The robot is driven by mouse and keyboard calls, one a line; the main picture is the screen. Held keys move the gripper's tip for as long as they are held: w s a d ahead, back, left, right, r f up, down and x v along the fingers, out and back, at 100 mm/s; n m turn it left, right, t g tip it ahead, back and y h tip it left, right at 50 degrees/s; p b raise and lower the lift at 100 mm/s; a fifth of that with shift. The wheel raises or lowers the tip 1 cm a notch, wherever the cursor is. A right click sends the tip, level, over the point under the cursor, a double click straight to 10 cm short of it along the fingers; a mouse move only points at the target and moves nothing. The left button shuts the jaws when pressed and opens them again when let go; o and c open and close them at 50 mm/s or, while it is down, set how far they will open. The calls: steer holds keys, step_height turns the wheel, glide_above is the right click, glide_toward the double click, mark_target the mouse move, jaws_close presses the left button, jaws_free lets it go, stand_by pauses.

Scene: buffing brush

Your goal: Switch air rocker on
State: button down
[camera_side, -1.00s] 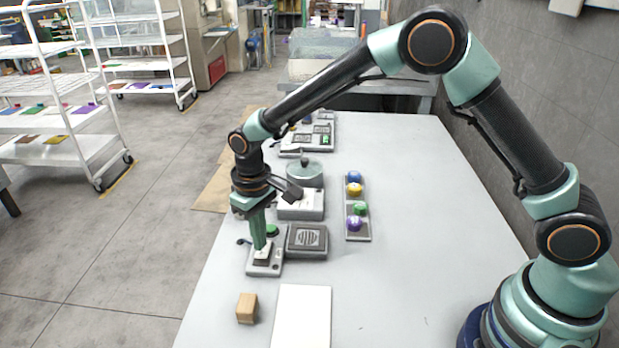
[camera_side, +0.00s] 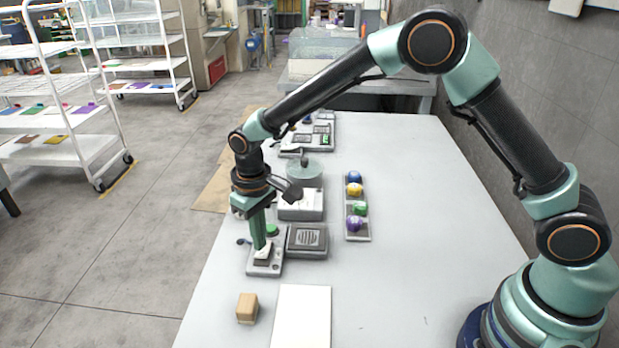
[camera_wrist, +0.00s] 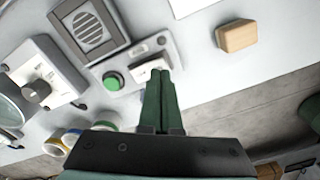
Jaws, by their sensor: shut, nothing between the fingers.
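My gripper (camera_side: 261,245) is shut and empty, its green fingers pointing down over the small grey switch panel (camera_side: 255,270) near the table's left edge. The fingertips are at the rocker, a white and dark piece on that panel; in the side view they partly cover it. In the wrist view the shut fingers (camera_wrist: 160,90) reach the white rocker (camera_wrist: 147,72), seeming to touch it; contact is hard to confirm. A green round button (camera_wrist: 113,80) sits on the same panel beside the rocker. The rocker's exact tilt cannot be told.
A dark grille box (camera_side: 307,241) adjoins the panel. A white box (camera_side: 300,207) and a round lidded dish (camera_side: 305,170) stand behind. A strip of coloured knobs (camera_side: 357,208) lies right. A wooden block (camera_side: 247,308) and white sheet (camera_side: 301,318) lie in front. The table's right side is clear.

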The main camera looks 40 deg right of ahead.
mark_target(262, 253)
steer(key=shift+f, duration=1.05)
stand_by(0.6)
steer(key=shift+r, duration=3.55)
steer(key=s+d+r+t, duration=0.1)
steer(key=s+d+r, duration=0.1)
steer(key=d+r, duration=0.4)
steer(key=s+d+r+m+t, duration=0.3)
steer(key=s+d+r, duration=0.5)
steer(key=s+d, duration=0.4)
steer(key=shift+s+r+t, duration=0.2)
steer(key=shift+s+t, duration=0.6)
steer(key=shift+s, duration=0.25)
